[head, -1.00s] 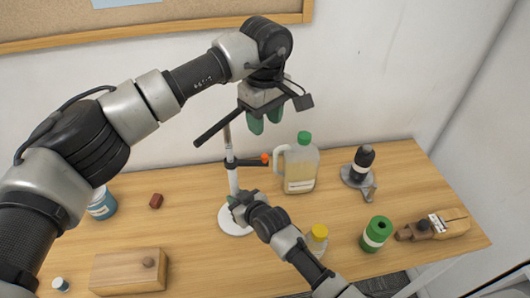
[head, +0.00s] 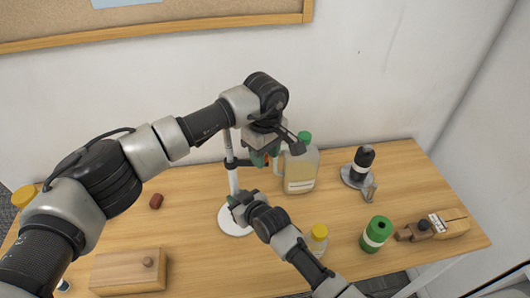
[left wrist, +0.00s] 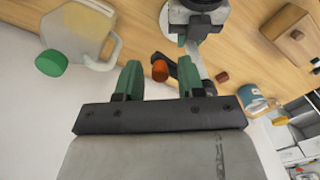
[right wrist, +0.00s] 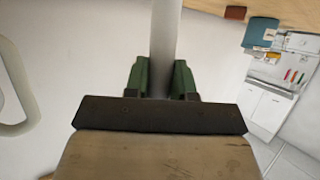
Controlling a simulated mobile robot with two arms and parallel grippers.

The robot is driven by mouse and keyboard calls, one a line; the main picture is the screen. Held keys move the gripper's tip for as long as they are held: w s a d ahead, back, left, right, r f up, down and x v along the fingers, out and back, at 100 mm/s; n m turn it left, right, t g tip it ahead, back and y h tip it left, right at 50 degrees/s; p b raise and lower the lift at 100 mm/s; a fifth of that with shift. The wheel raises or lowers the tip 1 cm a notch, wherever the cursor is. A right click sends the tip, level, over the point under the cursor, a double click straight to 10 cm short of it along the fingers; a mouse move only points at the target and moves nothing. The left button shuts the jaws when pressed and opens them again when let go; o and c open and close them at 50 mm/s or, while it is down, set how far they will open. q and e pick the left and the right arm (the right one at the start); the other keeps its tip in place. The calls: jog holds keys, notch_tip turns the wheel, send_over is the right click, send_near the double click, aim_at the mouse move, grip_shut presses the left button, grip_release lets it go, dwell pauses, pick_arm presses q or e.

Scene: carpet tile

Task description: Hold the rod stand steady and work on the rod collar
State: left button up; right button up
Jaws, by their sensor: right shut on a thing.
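The rod stand has a round white base (head: 236,222) and an upright pale rod (head: 229,146), which also shows in the right wrist view (right wrist: 165,40). My right gripper (head: 237,201) is shut on the rod low down, just above the base. A dark collar (head: 232,163) sits higher on the rod, with an orange knob (left wrist: 160,70) sticking out sideways. My left gripper (head: 262,159) points down at the knob. Its green fingers are open, and the knob shows in the gap between them, apart from both. In the head view the left gripper mostly hides the knob.
A jug with a green cap (head: 301,172) stands close to the right of my left gripper. A yellow-capped bottle (head: 319,238), a green container (head: 376,234), a dark device (head: 360,167) and a wooden plane (head: 435,226) are to the right. A wooden box (head: 128,272) is front left.

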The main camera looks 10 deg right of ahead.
pick_arm(q)
grip_shut()
jog(key=shift+s+m, duration=0.35)
jog(key=shift+m, duration=0.15)
jog(key=shift+o, duration=0.8)
grip_release()
jog(key=shift+r, duration=0.1)
notch_tip(320, 180, up, 12)
pick_arm(e)
jog(key=o, duration=0.9)
jog(key=shift+c, duration=0.2)
